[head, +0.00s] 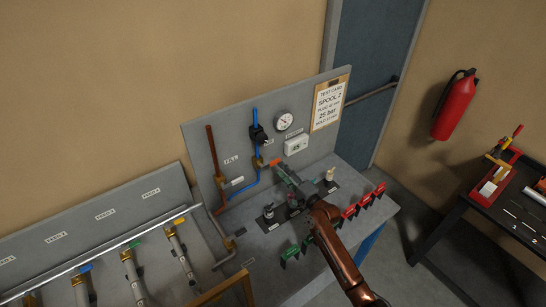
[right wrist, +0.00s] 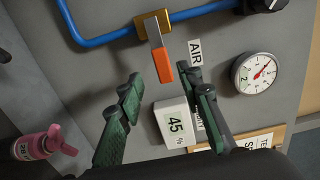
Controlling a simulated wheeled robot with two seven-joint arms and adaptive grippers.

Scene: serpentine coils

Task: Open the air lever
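The air lever (right wrist: 162,62) is a flat handle with an orange end on a brass valve body (right wrist: 153,24), fitted in the blue pipe on the grey panel beside an AIR label (right wrist: 195,52). In the head view the lever's orange end (head: 276,161) shows just by my right gripper (head: 284,171). In the right wrist view my right gripper (right wrist: 165,85) is open, its two green fingers spread with the orange end between and just beyond their tips. I cannot tell whether a finger touches it. My left gripper is out of view.
A white box reading 45 % (right wrist: 172,122) and a round gauge (right wrist: 254,73) sit on the panel close to my fingers. A pink-topped fitting (right wrist: 47,145) stands at the left. Red clips (head: 362,203) and green clips (head: 296,250) stand on the bench.

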